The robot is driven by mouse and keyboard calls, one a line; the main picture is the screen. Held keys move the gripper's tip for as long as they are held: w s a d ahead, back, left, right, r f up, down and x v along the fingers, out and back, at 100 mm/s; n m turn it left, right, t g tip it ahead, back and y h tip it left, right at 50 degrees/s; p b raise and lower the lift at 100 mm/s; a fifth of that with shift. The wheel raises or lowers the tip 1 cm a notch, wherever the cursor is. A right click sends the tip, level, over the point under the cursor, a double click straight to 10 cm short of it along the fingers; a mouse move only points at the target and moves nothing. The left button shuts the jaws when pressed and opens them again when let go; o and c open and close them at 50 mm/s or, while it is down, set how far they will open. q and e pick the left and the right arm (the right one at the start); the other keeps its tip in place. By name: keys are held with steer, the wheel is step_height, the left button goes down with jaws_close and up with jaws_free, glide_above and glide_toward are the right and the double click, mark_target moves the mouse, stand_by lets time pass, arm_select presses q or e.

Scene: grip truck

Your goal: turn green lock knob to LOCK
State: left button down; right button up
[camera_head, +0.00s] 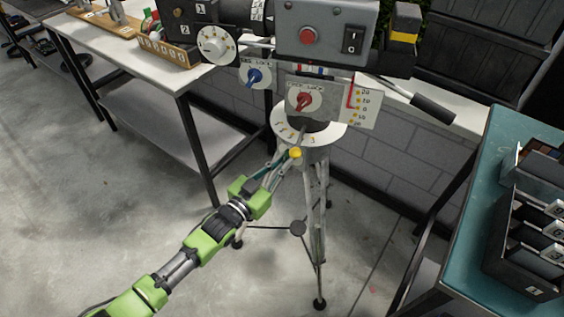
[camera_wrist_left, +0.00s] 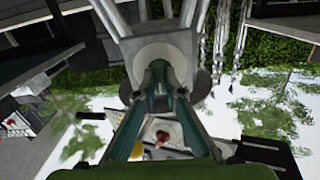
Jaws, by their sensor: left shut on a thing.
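My left gripper (camera_head: 289,158) reaches in from the lower left to the top of the tripod (camera_head: 316,190), under the white dial disc (camera_head: 340,129). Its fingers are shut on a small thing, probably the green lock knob. The fingers hide it, and I see no green knob or its mark clearly. In the left wrist view, the fingertips (camera_wrist_left: 158,70) meet in front of a grey round part (camera_wrist_left: 158,52). A yellow knob (camera_head: 295,153) is close beside the fingertips. A red lock knob (camera_head: 304,101) and a blue lock knob (camera_head: 254,76) are above. My right gripper is not in view.
A grey control box (camera_head: 326,40) with a red button is on top of the tripod. A black-gripped handle (camera_head: 433,108) sticks out to the right. A white table (camera_head: 150,108) is at left, a teal table (camera_head: 490,200) with black bins at right. The floor at lower left is clear.

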arm_select(q)
steer(key=m, duration=0.5)
stand_by(0.6)
steer(key=c, duration=2.1)
jaws_free()
steer(key=shift+c, duration=0.2)
steer(key=v, duration=1.2)
